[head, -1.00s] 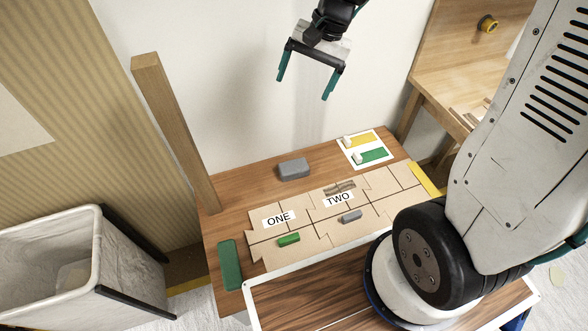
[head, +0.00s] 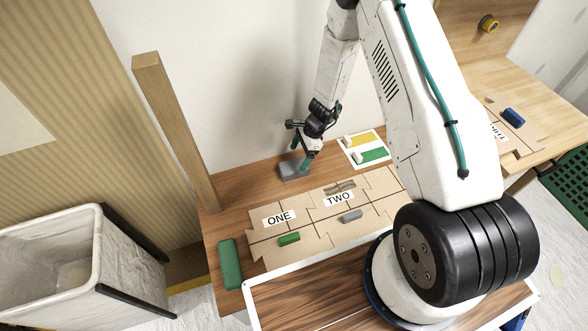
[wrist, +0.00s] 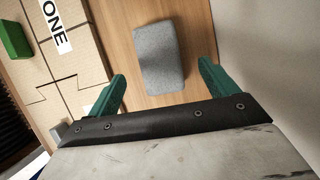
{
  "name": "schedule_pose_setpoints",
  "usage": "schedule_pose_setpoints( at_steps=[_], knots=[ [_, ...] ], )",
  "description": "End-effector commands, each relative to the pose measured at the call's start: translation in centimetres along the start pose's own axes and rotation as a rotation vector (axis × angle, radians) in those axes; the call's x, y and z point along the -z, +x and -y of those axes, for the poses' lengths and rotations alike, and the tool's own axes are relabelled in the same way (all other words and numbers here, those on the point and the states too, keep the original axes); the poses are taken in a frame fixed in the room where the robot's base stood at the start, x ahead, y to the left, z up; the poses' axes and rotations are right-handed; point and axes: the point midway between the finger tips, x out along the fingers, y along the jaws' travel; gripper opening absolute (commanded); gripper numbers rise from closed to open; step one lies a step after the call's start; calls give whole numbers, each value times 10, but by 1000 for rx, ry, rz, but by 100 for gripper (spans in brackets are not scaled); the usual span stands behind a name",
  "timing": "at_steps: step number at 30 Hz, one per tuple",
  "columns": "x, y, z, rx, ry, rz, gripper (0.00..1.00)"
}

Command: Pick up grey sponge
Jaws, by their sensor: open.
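The grey sponge (head: 291,169) lies on the wooden table near its back edge, by the white wall. In the wrist view the grey sponge (wrist: 159,58) lies just ahead of my fingertips, in line with the space between them. My gripper (head: 300,160) is open above the sponge's right side in the head view. In the wrist view the two green fingers of my gripper (wrist: 162,72) are spread apart, with nothing held between them. The fingers appear apart from the sponge.
Cardboard puzzle boards labelled ONE and TWO (head: 325,230) cover the table's middle, with a green block (head: 289,239) and a small grey block (head: 351,216) on them. A wooden post (head: 176,130) stands at the left. A white card (head: 352,138) lies to the right.

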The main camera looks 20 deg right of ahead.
Motion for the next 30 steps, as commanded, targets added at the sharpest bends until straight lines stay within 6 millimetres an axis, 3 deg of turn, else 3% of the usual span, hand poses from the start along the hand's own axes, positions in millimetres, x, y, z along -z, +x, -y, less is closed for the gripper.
schedule_pose_setpoints(
  at_steps=[15,30],
  knots=[
    [6,67,-2,-2,-1,0,85],
    [6,73,-2,-2,-2,0,85]
  ],
)
